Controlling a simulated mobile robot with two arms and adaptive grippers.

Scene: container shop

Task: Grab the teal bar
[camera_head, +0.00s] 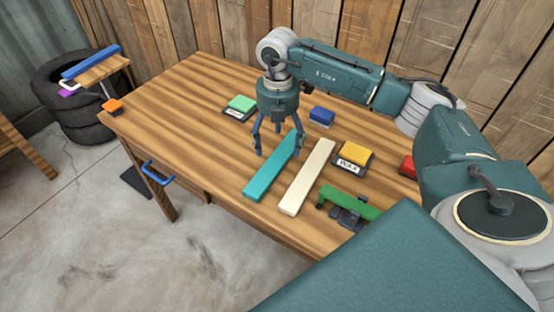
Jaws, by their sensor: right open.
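The teal bar (268,174) lies flat on the wooden table (190,108), slanting from lower left to upper right. My left gripper does not show in this view.
A cream bar (307,178) lies close to the right of the teal bar. Beyond it are a yellow block on a dark base (353,155) and a green bar (348,204). A green block (241,103) and a blue block (322,115) stand farther back.

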